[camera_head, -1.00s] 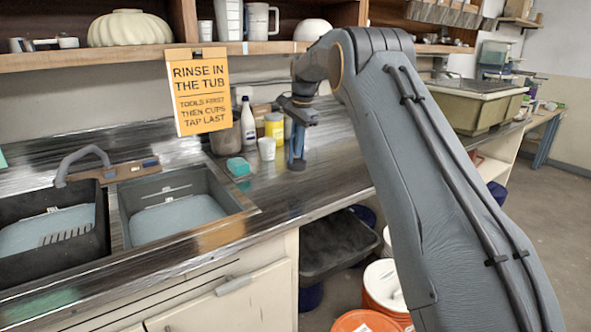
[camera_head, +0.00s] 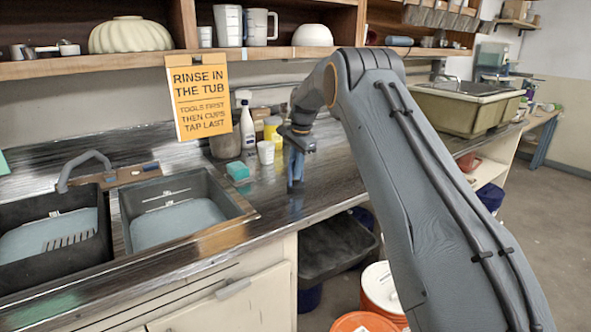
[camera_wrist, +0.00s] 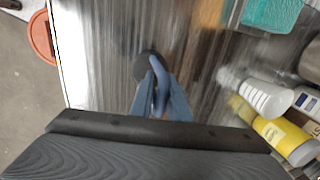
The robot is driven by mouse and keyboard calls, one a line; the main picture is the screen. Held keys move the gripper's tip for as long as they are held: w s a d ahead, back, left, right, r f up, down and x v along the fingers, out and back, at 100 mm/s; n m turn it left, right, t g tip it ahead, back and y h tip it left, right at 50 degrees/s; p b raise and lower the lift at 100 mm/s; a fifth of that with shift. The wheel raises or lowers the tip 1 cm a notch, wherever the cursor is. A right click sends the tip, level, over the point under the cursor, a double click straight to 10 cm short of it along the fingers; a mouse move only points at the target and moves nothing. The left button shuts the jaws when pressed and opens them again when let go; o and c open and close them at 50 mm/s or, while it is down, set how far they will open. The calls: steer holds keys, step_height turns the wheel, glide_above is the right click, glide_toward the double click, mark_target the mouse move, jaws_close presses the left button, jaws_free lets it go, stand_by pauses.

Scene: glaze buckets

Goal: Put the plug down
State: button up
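The plug (camera_wrist: 147,66) shows in the wrist view as a dark round disc with a blue-grey stem or handle. My gripper (camera_wrist: 160,98) has its two blue fingers closed in on that stem, with the disc beyond the fingertips. In the head view my gripper (camera_head: 295,178) points down just above or at the dark countertop (camera_head: 330,172), right of the sink basins. The plug is too small and dark in the head view to tell whether it touches the counter.
A teal sponge (camera_head: 238,170), a white cup (camera_head: 266,153), a yellow jar (camera_head: 272,127) and a white spray bottle (camera_head: 247,122) stand left of and behind my gripper. The right basin (camera_head: 178,215) lies further left. The counter's front edge is close, with an orange bucket (camera_head: 365,322) below.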

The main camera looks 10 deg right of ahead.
steer(key=shift+o, duration=1.1)
steer(key=shift+r, duration=0.2)
step_height(320, 180, up, 12)
steer(key=s+b, duration=0.2)
steer(key=b, duration=0.2)
steer(key=s+f+n, duration=0.4)
steer(key=s+f, duration=0.2)
steer(key=s, duration=0.9)
steer(key=s+f+n+g, duration=0.1)
steer(key=s+f+n, duration=0.4)
steer(key=s, duration=1.1)
steer(key=s+f+n, duration=0.4)
steer(key=s+f, duration=0.3)
steer(key=s, duration=0.9)
steer(key=shift+f+h+p, duration=0.15)
steer(key=shift+h+p, duration=0.15)
steer(key=shift+h, duration=0.1)
